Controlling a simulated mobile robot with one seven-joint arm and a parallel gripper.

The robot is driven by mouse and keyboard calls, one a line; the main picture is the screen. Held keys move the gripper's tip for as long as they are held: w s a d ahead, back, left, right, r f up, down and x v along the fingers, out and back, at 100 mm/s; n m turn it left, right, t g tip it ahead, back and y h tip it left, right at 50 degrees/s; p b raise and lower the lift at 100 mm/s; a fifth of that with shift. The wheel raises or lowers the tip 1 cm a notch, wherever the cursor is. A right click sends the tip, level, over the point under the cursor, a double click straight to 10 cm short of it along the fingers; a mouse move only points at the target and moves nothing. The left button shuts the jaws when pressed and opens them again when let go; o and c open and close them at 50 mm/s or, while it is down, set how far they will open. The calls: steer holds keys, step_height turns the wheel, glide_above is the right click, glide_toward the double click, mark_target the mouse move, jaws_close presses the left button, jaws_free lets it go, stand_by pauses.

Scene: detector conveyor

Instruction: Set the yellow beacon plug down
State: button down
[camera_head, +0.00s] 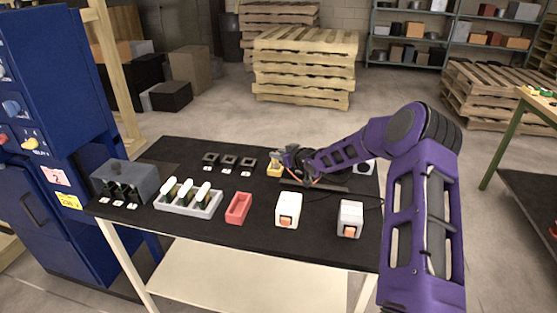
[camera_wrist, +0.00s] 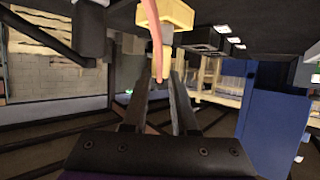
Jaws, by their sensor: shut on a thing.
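The yellow beacon plug (camera_head: 274,170) shows near the back of the black table (camera_head: 255,228) in the head view, at the tip of my gripper (camera_head: 283,160). In the wrist view a yellow block (camera_wrist: 170,12) shows at the top, beyond the fingertips of my gripper (camera_wrist: 162,78). A pinkish cord-like strip (camera_wrist: 155,40) runs from it down between the fingers. My gripper is shut on the plug; the exact contact is partly hidden. I cannot tell whether the plug's underside touches the table.
Three dark square sockets (camera_head: 229,161) lie left of the plug. Nearer are a grey tray (camera_head: 175,207), a red bin (camera_head: 238,209) and two white units (camera_head: 289,208) (camera_head: 350,217). A grey box (camera_head: 124,177) stands at the left, by a blue cabinet (camera_head: 55,130).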

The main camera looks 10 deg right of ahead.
steer(key=shift+f, duration=0.7)
steer(key=shift+f, duration=0.2)
steer(key=c, duration=0.7)
jaws_free()
steer(key=shift+r, duration=0.1)
steer(key=shift+r, duration=0.2)
steer(key=v, duration=1.1)
steer(key=shift+s+d+p, duration=0.2)
steer(key=shift+s+p, duration=0.15)
steer(key=shift+p, duration=0.1)
